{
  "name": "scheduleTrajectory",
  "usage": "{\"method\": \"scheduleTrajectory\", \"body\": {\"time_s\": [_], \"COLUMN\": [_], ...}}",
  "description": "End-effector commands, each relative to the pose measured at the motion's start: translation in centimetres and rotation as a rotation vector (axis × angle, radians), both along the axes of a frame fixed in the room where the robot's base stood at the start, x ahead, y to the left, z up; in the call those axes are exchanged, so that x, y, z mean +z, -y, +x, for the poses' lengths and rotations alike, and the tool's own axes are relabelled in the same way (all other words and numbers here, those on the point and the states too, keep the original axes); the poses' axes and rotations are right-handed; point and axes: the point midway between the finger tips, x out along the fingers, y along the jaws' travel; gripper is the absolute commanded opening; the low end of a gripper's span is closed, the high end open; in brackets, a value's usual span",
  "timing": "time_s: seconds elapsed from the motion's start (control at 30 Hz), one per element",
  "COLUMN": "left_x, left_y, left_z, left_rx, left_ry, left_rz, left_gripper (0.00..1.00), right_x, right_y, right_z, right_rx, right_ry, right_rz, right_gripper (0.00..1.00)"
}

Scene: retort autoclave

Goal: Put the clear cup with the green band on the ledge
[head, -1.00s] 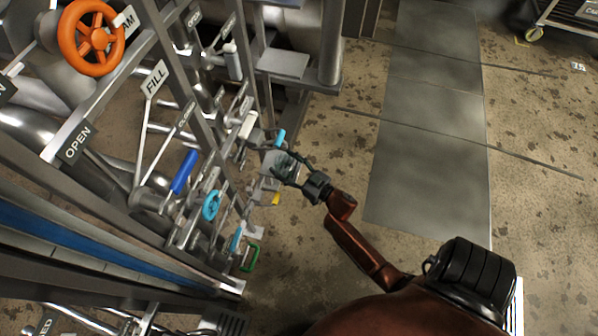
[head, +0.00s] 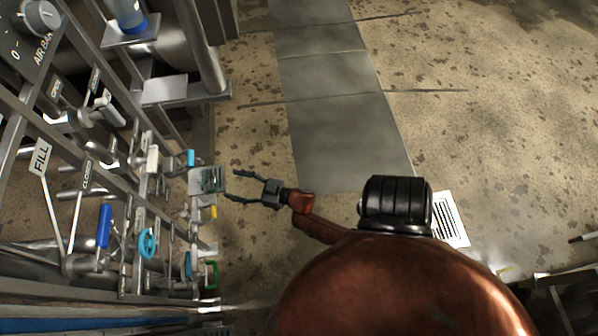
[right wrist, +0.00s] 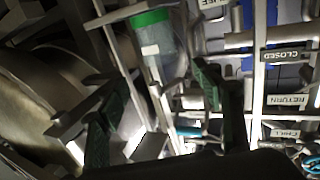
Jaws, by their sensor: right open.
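The clear cup (head: 210,179) stands at the small grey ledge (head: 194,187) on the valve frame and looks dark and see-through in the head view. In the right wrist view the cup (right wrist: 160,42) appears upside down, with its green band at the picture's top and a pale label on its side. My right gripper (head: 231,185) is open and empty, just right of the cup and apart from it. In the right wrist view its fingers (right wrist: 150,100) are spread wide with the cup beyond them. My left gripper is out of view.
A blue-banded cup (head: 128,18) stands on another ledge higher up the frame. Pipes, a blue handle (head: 104,226), a cyan wheel (head: 147,243) and a green handle (head: 212,274) crowd the left side. The floor (head: 258,150) right of the frame is clear.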

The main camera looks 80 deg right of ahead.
Motion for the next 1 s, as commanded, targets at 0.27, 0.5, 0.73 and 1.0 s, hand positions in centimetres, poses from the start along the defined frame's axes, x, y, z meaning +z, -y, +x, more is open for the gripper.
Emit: {"method": "scheduleTrajectory", "body": {"time_s": [0.27,0.5,0.73,1.0], "left_x": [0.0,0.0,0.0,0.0], "left_y": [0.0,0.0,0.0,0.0], "left_z": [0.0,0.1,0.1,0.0], "left_rx": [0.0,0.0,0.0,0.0], "left_ry": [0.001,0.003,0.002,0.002], "left_rz": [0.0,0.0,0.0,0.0], "left_gripper": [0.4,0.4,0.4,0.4], "right_x": [-1.7,-6.7,-8.8,-7.2], "right_y": [1.4,-1.6,-11.0,-17.5], "right_z": [-3.1,-13.1,-26.1,-34.3], "right_rx": [-0.103,-0.172,-0.007,0.18], "right_ry": [-0.165,-0.612,-1.071,-1.309], "right_rz": [-0.033,-0.021,0.043,0.084], "right_gripper": [0.6,0.6,0.6,0.6]}}
